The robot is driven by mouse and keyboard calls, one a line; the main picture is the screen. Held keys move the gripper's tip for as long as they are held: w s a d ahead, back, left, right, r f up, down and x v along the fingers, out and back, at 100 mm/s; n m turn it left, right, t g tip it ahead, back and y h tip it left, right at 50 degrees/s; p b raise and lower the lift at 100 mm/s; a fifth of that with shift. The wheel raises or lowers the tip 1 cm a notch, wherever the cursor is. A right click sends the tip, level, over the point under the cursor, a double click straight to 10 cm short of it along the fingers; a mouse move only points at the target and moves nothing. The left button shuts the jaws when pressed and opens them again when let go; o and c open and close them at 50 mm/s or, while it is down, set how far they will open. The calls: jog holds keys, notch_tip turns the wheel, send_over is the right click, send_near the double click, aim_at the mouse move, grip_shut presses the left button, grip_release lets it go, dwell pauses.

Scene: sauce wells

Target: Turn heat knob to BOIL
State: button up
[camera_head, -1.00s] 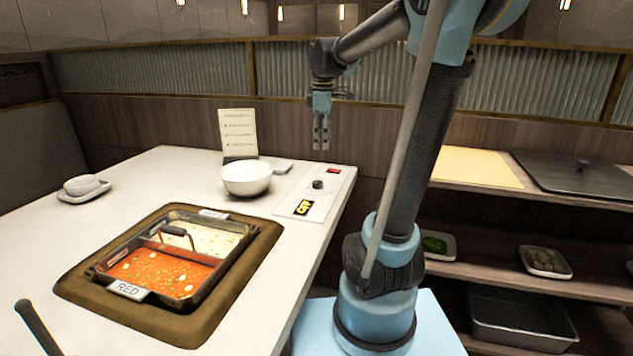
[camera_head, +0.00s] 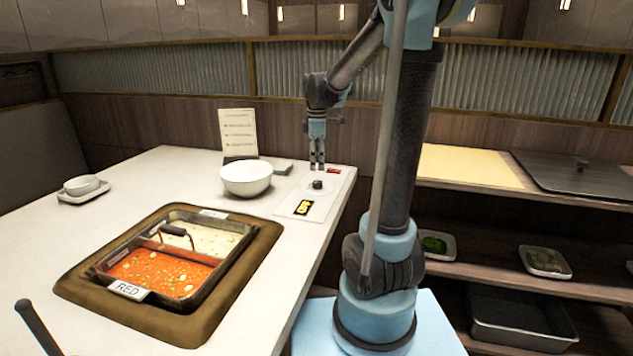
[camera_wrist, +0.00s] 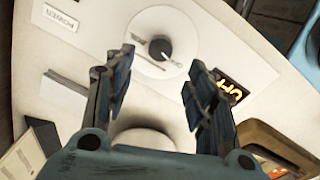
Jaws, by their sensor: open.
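The heat knob (camera_head: 317,184) is a small dark knob on a white control panel (camera_head: 290,208) at the table's right edge. In the wrist view the knob (camera_wrist: 160,48) sits on a pale round dial, beyond and between my fingertips. My gripper (camera_head: 317,166) points down just above the knob, apart from it. In the wrist view my gripper (camera_wrist: 163,62) has its two fingers spread with nothing between them. A dark display (camera_head: 303,208) with yellow characters is on the panel; it shows upside down in part in the wrist view (camera_wrist: 232,88). Markings around the dial are too small to read.
A red switch (camera_head: 333,171) is behind the knob. A white bowl (camera_head: 246,180) stands left of the panel, before an upright menu card (camera_head: 238,132). A two-part pot (camera_head: 196,300) with red and pale broth is sunk in the table. A shelf unit (camera_head: 480,208) is right.

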aim_at(317, 182)
jog(key=shift+w+f, duration=0.2)
jog(key=shift+f, duration=3.75)
jog(key=shift+c, duration=0.6)
jog(key=c, duration=1)
